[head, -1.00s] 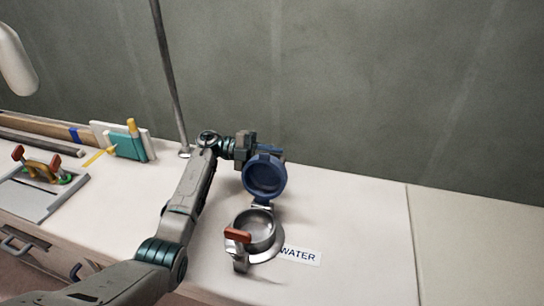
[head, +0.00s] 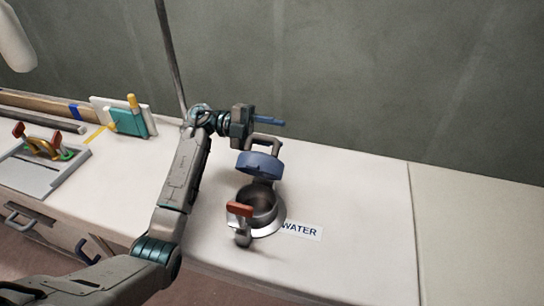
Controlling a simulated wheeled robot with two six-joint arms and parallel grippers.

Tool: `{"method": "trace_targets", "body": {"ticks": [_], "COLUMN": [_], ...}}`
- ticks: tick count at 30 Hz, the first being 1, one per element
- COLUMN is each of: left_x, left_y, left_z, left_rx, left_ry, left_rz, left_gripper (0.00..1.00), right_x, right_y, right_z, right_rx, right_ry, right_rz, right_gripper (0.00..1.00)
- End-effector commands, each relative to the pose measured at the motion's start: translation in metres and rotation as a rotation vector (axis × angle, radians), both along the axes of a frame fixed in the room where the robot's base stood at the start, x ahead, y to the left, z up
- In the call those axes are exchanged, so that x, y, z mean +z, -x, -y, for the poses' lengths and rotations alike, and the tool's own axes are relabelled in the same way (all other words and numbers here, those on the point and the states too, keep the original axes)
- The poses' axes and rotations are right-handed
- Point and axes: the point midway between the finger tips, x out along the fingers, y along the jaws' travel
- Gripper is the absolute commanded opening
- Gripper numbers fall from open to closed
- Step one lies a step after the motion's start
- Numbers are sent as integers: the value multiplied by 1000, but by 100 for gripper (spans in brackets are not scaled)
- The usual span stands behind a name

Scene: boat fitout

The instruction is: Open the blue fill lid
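The blue fill lid (head: 259,166) stands partly open on its hinge at the back of the round metal fill (head: 261,203). It is tilted above the fill, and the dark opening still shows below it. A grey loop handle (head: 266,143) sticks up behind the lid. My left gripper (head: 270,121) is above and behind the lid, its blue fingers seen nearly edge-on. They look apart from the handle, with nothing visible between them; whether they are parted does not show. My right gripper is not in view.
A red-gripped metal lever (head: 240,211) stands at the fill's front left. A WATER label (head: 299,230) lies to the right. A thin grey pole (head: 171,60) rises behind my arm. The white counter (head: 355,225) is clear on the right.

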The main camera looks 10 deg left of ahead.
Motion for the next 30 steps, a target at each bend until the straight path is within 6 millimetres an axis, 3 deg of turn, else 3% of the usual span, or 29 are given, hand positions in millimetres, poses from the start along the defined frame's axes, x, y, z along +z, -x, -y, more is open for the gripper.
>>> {"method": "trace_targets", "body": {"ticks": [9,15,30], "left_x": [3,5,6], "left_y": [63,88,95], "left_z": [18,23,24], "left_rx": [-7,-5,-4], "left_ry": [5,4,1], "left_rz": [-7,-6,-8], "left_gripper": [38,38,38], "right_x": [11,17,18], "right_y": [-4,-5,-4], "right_z": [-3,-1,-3], "right_rx": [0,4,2], "right_ry": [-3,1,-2], "right_rz": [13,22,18], "right_gripper": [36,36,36]}}
